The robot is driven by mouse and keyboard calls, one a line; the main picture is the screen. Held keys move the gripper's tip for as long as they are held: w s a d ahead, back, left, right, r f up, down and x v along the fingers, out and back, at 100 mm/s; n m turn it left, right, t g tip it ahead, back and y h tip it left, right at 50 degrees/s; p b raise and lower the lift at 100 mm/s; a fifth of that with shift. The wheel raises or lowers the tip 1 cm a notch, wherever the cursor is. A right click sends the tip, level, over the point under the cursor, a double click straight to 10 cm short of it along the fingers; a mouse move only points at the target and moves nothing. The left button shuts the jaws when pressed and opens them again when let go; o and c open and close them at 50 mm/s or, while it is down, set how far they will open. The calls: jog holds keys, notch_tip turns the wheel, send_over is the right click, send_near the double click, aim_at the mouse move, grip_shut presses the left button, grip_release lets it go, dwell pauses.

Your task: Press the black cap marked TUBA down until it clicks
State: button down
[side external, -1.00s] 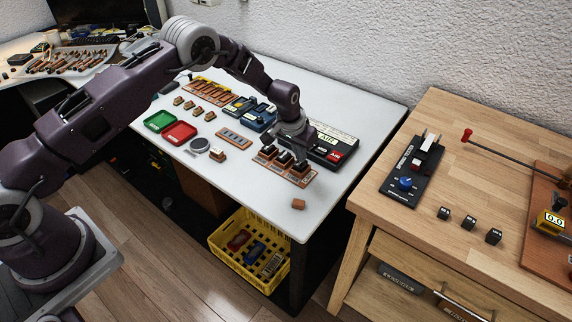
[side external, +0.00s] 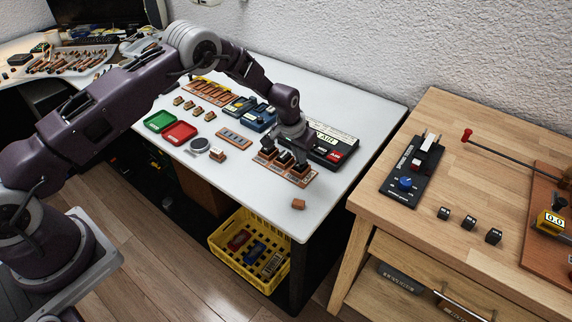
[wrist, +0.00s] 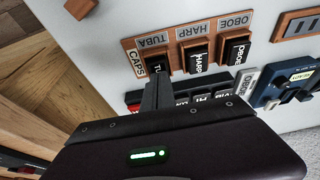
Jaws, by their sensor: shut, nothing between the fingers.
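The wooden CAPS board (wrist: 127,45) shows in the wrist view with black caps over the printed names TUBA, HARP and OBOE. The black TUBA cap (wrist: 156,62) stands at the left end there, its lower part hidden behind my fingers. In the side view the board (side external: 267,156) lies near the table's front right edge, with the TUBA cap (side external: 300,168) at its right end. My gripper (wrist: 158,82) is shut and empty, its fingertips right at the TUBA cap. I cannot tell whether they touch it. The HARP cap (wrist: 198,54) and OBOE cap (wrist: 236,47) sit beside it.
A black keyed device (side external: 332,138) stands close behind the board. A loose brown block (side external: 298,204) lies in front, near the table edge. A slotted wooden strip (side external: 233,138) and a red tray (side external: 180,133) lie to the left.

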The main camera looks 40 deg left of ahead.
notch_tip(320, 180, up, 7)
dwell(0.6)
jog(key=s+a+r+t, duration=0.1)
jog(key=s+r, duration=0.5)
jog(key=r, duration=0.6)
jog(key=s+r, duration=0.7)
jog(key=r, duration=0.5)
jog(key=s+a+r, duration=0.1)
jog(key=s+r, duration=0.5)
jog(key=s, duration=0.8)
jog(key=s+f+t, duration=0.1)
jog(key=s+f, duration=0.1)
jog(key=s, duration=1.4)
jog(key=shift+a, duration=0.4)
jog(key=shift+f, duration=0.1)
